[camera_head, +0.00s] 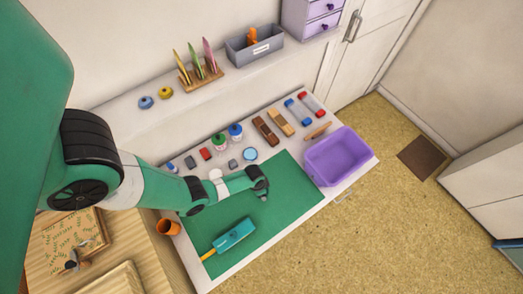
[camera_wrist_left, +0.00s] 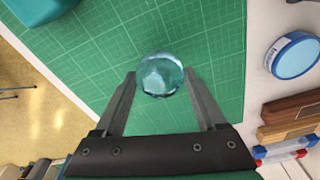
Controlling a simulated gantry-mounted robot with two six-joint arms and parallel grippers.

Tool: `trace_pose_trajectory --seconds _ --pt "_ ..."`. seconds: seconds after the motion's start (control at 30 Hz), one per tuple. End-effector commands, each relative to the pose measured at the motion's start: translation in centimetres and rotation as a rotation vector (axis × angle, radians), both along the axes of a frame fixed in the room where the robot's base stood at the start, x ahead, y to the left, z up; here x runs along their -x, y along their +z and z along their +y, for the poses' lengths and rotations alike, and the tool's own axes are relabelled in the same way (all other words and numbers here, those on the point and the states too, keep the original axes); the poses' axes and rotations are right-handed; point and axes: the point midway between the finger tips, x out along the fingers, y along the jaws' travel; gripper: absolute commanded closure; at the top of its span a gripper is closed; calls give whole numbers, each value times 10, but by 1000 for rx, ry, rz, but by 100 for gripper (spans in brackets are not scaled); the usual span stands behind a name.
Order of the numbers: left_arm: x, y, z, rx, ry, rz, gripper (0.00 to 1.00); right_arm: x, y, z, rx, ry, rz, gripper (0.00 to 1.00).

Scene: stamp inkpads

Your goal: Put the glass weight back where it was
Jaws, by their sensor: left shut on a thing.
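The clear, pale blue glass weight (camera_wrist_left: 160,75) is a round ball between my left fingertips in the left wrist view. My left gripper (camera_head: 262,192) is shut on it over the green cutting mat (camera_head: 285,200). The wrist view shows a finger on each side of the weight. I cannot tell whether the weight touches the mat. In the head view the gripper largely hides it. My right gripper is in neither view.
A blue-rimmed round tin (camera_head: 250,154) sits just off the mat's edge. Inkpads, jars and wooden blocks (camera_head: 265,131) line the back of the table. A purple bin (camera_head: 338,155) stands at the right. A teal tool (camera_head: 235,236) lies on the mat.

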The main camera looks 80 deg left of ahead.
Motion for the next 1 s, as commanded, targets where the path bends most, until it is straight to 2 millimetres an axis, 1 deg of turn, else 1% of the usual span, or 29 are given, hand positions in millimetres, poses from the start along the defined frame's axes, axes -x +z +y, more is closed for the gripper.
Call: trace_pose_trajectory --seconds 0.03,0.1,0.13,0.37,0.53,0.57,0.6,0.67,0.7,0.9,1.0 --pt "0 -20 0 0 1 1 100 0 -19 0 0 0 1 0" --pt "0 -32 0 0 0 1 100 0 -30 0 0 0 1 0" --pt "0 -34 0 0 0 1 100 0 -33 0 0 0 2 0" --pt "0 -30 -1 0 0 0 100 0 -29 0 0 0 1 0" --pt "0 -36 -1 0 0 0 100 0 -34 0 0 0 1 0" --pt "0 -34 -1 0 0 0 22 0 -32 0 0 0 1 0" --pt "0 -34 -1 0 0 0 14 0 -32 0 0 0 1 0" --pt "0 -34 -1 0 1 0 4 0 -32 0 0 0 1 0" --pt "0 -34 -1 0 0 0 0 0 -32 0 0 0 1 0" --pt "0 -33 -1 0 1 0 0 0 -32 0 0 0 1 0" --pt "0 -30 -1 0 1 0 0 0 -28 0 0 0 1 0"
